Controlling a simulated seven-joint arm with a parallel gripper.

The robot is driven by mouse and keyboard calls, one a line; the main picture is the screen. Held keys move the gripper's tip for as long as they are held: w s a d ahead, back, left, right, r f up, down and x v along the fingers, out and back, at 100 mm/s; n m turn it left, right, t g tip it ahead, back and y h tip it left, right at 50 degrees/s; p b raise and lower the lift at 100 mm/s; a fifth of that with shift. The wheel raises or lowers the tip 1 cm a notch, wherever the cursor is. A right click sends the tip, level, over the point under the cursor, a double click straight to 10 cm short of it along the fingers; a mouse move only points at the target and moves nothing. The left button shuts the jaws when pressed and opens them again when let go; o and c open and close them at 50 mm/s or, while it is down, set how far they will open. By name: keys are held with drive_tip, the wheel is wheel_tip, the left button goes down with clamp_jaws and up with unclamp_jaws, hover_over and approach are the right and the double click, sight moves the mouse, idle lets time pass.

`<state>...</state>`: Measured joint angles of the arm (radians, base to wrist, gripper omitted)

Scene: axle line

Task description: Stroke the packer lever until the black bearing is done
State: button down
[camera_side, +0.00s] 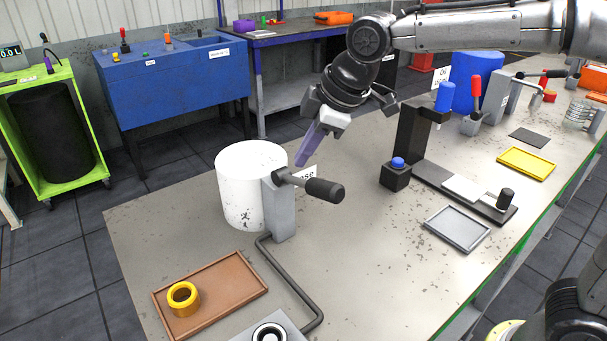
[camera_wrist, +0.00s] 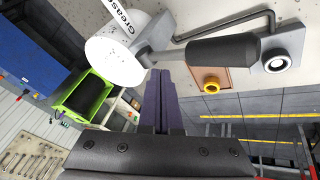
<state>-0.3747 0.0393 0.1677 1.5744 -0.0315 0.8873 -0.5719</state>
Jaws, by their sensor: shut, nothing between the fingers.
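The grease packer, a white drum (camera_side: 240,185) with a grey post (camera_side: 281,215), stands on the bench. Its lever (camera_side: 324,190) has a black grip that points right and slightly down; it also shows in the wrist view (camera_wrist: 222,53). My gripper (camera_side: 301,163) is shut and empty, its purple fingers tilted down just behind the lever's pivot end. In the wrist view the fingertips (camera_wrist: 159,75) are beside the lever arm; I cannot tell whether they touch. A dark ring with a pale centre, seemingly the black bearing (camera_wrist: 277,63), sits on a grey block, cut off in the side view (camera_side: 268,334).
A bent dark pipe (camera_side: 292,284) runs from the packer to the grey block. A yellow ring (camera_side: 183,296) sits in a brown tray (camera_side: 233,284). To the right stand a black press (camera_side: 408,140), a grey tray (camera_side: 457,229) and a yellow tray (camera_side: 526,163).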

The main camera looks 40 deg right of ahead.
sight(311, 182)
drive_tip(key=shift+f, duration=0.1)
drive_tip(key=shift+s+f, duration=0.15)
drive_tip(key=shift+f, duration=0.15)
drive_tip(key=shift+s+f, duration=0.25)
drive_tip(key=shift+f, duration=0.45)
drive_tip(key=shift+s+f, duration=0.25)
drive_tip(key=shift+f, duration=0.45)
drive_tip(key=shift+s+f, duration=0.25)
drive_tip(key=shift+f, duration=0.45)
idle(2.6)
drive_tip(key=shift+w+r, duration=0.3)
drive_tip(key=shift+r, duration=0.55)
drive_tip(key=shift+w+r, duration=0.3)
drive_tip(key=shift+r, duration=0.55)
drive_tip(key=shift+w+r, duration=0.3)
drive_tip(key=shift+r, duration=0.55)
drive_tip(key=shift+w+r, duration=0.25)
drive_tip(key=shift+r, duration=0.55)
drive_tip(key=shift+w+r, duration=0.3)
drive_tip(key=shift+r, duration=0.45)
drive_tip(key=shift+w+r, duration=0.25)
drive_tip(key=shift+r, duration=0.55)
